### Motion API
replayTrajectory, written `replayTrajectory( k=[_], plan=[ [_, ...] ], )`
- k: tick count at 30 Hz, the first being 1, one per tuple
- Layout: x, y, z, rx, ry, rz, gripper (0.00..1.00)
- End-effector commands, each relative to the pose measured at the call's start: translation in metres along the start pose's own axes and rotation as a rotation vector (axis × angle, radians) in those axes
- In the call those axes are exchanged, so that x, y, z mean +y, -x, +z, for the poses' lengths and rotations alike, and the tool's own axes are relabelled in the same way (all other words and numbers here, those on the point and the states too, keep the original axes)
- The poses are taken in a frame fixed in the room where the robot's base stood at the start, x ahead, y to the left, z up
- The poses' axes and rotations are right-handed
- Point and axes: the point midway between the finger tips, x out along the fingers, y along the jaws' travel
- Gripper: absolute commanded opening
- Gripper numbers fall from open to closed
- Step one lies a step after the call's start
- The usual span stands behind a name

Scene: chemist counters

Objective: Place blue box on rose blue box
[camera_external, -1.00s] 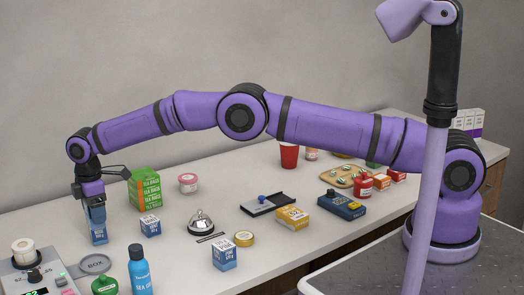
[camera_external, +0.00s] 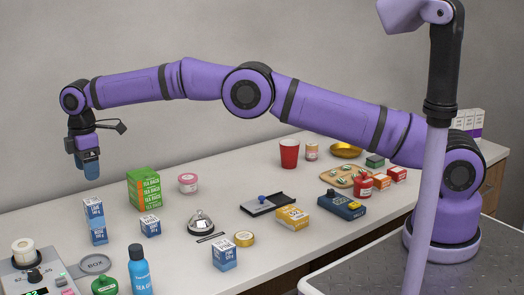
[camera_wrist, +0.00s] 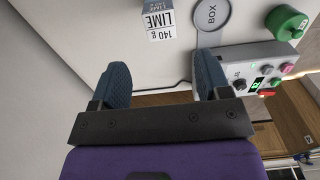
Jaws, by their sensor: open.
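Two small blue-and-white boxes stand stacked at the counter's left. The upper blue box (camera_external: 94,208) rests upright on the lower blue box (camera_external: 98,235). In the wrist view, the upper box (camera_wrist: 161,22) shows the words "LIME 140 g". The lower box's label is too small to read, so I cannot tell if it is the rose one. My gripper (camera_external: 88,170) hangs empty above the stack, clear of it. In the wrist view my gripper (camera_wrist: 162,65) is open, its blue fingers wide apart with nothing between them.
Two more blue-and-white boxes (camera_external: 151,226) (camera_external: 224,254) stand nearby. A green tea box (camera_external: 144,189), a bell (camera_external: 200,222), a blue bottle (camera_external: 140,270) and a scale (camera_external: 35,272) surround the stack. The air around my gripper is free.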

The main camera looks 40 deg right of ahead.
Motion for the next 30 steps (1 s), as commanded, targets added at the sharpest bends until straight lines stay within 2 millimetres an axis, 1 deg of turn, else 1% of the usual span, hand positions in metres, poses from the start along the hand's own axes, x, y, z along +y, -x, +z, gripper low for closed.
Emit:
replayTrajectory(
  k=[5,7,8,11,14,15,17,18,20,21,23,24,26,27,29,30],
  plan=[
    [0.0,0.001,0.0,0.0,0.0,0.0,0.7],
    [0.001,0.005,0.003,0.002,-0.006,0.002,0.7],
    [0.003,0.009,0.005,0.003,-0.011,0.004,0.7],
    [0.009,0.032,0.02,0.011,-0.048,0.015,0.7],
    [0.017,0.067,0.047,0.023,-0.108,0.03,0.7],
    [0.019,0.083,0.06,0.029,-0.135,0.037,0.7],
    [0.021,0.107,0.081,0.038,-0.18,0.048,0.7],
    [0.022,0.122,0.094,0.043,-0.209,0.055,0.7],
    [0.021,0.144,0.116,0.051,-0.253,0.065,0.7],
    [0.021,0.158,0.13,0.058,-0.283,0.073,0.7],
    [0.017,0.178,0.152,0.065,-0.327,0.083,0.7],
    [0.015,0.192,0.168,0.072,-0.357,0.091,0.7],
    [0.009,0.21,0.19,0.08,-0.403,0.102,0.7],
    [0.005,0.222,0.206,0.086,-0.432,0.109,0.7],
    [-0.004,0.239,0.229,0.095,-0.478,0.121,0.7],
    [-0.01,0.249,0.245,0.101,-0.508,0.127,0.7]
  ],
)
